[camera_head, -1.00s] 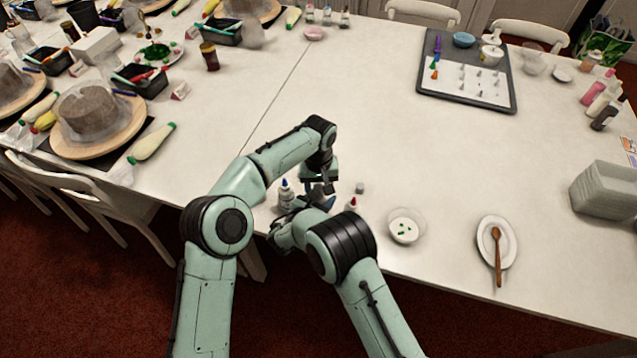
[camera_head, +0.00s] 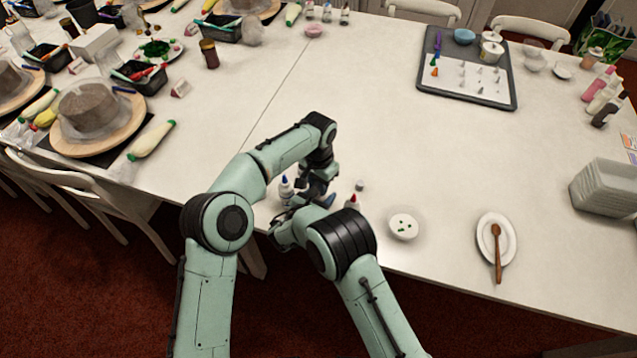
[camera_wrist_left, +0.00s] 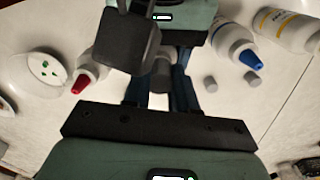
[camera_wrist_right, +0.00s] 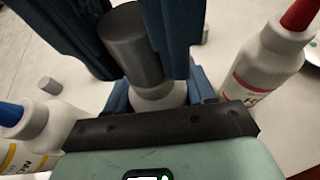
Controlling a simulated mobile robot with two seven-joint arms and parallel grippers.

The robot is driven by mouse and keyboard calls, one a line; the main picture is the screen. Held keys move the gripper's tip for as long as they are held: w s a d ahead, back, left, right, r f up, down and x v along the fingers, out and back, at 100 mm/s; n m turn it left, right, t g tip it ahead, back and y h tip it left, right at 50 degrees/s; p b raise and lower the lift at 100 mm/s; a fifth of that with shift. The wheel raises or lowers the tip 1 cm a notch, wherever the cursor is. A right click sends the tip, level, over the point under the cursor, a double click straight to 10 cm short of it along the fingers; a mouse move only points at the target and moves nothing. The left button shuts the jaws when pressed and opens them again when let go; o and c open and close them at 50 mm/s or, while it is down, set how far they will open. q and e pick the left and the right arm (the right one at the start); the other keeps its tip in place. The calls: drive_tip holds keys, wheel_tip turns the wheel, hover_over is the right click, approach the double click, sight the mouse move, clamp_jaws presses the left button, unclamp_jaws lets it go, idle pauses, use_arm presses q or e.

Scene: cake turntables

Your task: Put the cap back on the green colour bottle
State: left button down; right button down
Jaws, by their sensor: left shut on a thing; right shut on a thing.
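My left gripper (camera_head: 318,190) has blue fingers that close on a grey cap (camera_wrist_right: 130,45). The cap stands directly over the white bottle (camera_wrist_right: 160,97), whose tip is hidden; I cannot tell whether it is fully seated. My right gripper (camera_wrist_right: 157,90) is shut on this bottle and holds it upright. No green shows on it. The cap also shows between the left fingers in the left wrist view (camera_wrist_left: 161,75). A blue-tipped bottle (camera_head: 286,190) and a red-tipped bottle (camera_head: 353,203) stand on either side of the grippers.
Loose grey caps lie on the table (camera_head: 450,150), one right of the grippers (camera_head: 360,186). The table behind the grippers is clear.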

use_arm(q)
drive_tip(key=c, duration=0.8)
unclamp_jaws()
wheel_tip(320, 180, up, 12)
use_arm(e)
drive_tip(key=shift+c, duration=1.5)
unclamp_jaws()
drive_tip(key=shift+r, duration=0.1)
